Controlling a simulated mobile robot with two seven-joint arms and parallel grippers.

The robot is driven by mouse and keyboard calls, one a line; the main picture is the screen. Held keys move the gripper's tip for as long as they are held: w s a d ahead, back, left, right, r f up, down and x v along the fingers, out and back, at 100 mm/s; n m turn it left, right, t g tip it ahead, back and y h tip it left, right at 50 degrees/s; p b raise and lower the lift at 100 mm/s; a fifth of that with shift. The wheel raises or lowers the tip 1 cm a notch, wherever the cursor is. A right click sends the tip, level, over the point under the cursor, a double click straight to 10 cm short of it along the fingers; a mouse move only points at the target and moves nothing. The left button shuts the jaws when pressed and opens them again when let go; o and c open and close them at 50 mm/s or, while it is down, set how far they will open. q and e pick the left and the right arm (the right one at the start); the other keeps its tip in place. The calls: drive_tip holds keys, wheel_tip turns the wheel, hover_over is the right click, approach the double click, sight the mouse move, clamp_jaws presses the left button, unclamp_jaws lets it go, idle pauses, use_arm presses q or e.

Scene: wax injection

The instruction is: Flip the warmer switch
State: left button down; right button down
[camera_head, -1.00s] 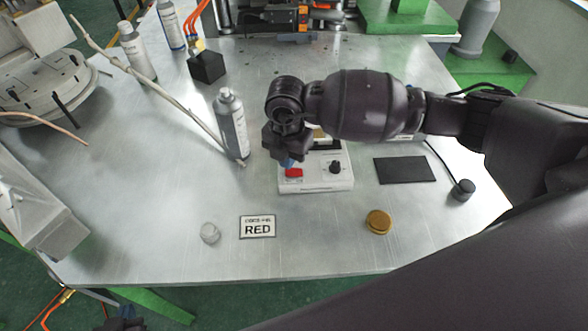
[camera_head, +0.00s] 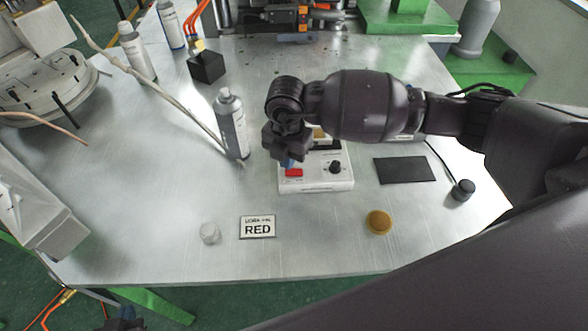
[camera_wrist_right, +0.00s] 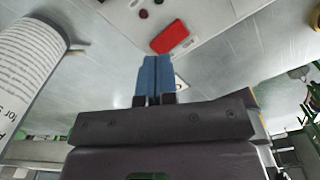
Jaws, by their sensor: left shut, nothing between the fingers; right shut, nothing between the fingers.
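The warmer is a white box (camera_head: 330,184) on the metal table, with a red switch (camera_head: 293,172) at its front left and a black knob (camera_head: 336,167) beside it. My right gripper (camera_head: 288,164) is shut and empty, its blue fingertips just behind and above the red switch. In the right wrist view the shut blue fingertips (camera_wrist_right: 161,60) point at the red switch (camera_wrist_right: 170,37), very close to it; I cannot tell whether they touch. The back of the warmer is partly hidden by my right arm. My left gripper (camera_head: 127,313) is shut and empty at the bottom left, below the table edge.
A grey spray bottle (camera_head: 232,124) stands close left of the warmer; it also shows in the right wrist view (camera_wrist_right: 28,65). A black pad (camera_head: 405,170) lies to the right. A "RED" card (camera_head: 257,227), a clear cup (camera_head: 210,233) and an amber disc (camera_head: 379,222) lie in front.

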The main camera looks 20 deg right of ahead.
sight(294, 172)
drive_tip(key=shift+f, duration=0.15)
idle(0.5)
drive_tip(key=shift+f, duration=0.25)
drive_tip(key=shift+f+b, duration=0.55)
drive_tip(key=shift+f, duration=0.1)
idle(0.6)
drive_tip(key=shift+s+f, duration=0.1)
drive_tip(key=shift+f, duration=0.3)
idle(0.4)
